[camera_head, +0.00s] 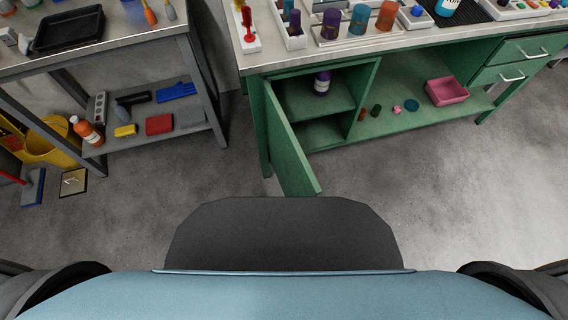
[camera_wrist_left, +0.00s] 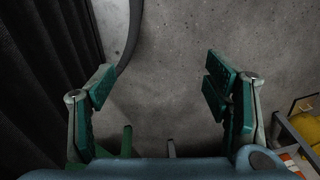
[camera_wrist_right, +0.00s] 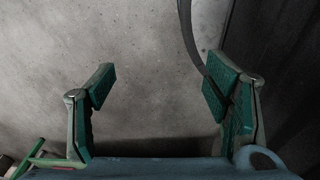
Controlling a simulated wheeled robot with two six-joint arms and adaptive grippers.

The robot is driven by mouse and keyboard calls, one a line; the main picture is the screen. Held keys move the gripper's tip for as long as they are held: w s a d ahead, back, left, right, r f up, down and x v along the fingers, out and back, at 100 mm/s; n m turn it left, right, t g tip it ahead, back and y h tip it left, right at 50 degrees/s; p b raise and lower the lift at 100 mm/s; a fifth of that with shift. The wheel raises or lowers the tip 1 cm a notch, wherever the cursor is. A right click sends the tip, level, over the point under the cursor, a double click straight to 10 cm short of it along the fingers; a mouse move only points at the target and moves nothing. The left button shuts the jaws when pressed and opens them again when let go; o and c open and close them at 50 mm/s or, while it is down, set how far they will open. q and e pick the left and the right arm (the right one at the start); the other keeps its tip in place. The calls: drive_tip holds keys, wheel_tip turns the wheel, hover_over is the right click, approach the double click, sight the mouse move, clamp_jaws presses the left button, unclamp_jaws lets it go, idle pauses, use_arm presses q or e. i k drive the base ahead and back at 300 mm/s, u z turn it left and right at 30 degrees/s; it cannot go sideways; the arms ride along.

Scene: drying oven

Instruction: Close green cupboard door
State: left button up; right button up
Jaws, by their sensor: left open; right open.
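The green cupboard door (camera_head: 291,140) stands wide open in the head view, swung out toward me from the left side of the cupboard opening. The green cupboard (camera_head: 330,105) shows two inner compartments with a shelf between them, and a purple bottle (camera_head: 322,82) stands on the upper one. My left gripper (camera_wrist_left: 158,88) is open and empty in the left wrist view, over bare floor. My right gripper (camera_wrist_right: 158,88) is open and empty in the right wrist view, also over floor. Neither gripper shows in the head view, and neither touches the door.
A grey workbench (camera_head: 110,55) with a lower shelf of tools stands at the left. A yellow bucket (camera_head: 42,148) sits beside it. The green bench's worktop holds several bottles and trays. A pink bin (camera_head: 446,91) lies on its lower shelf. The floor (camera_head: 420,180) before the cupboard is clear.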

sight(296, 176)
drive_tip(key=k, duration=0.5)
drive_tip(key=z, duration=1.05)
drive_tip(key=i, duration=0.7)
drive_tip(key=u, duration=1.05)
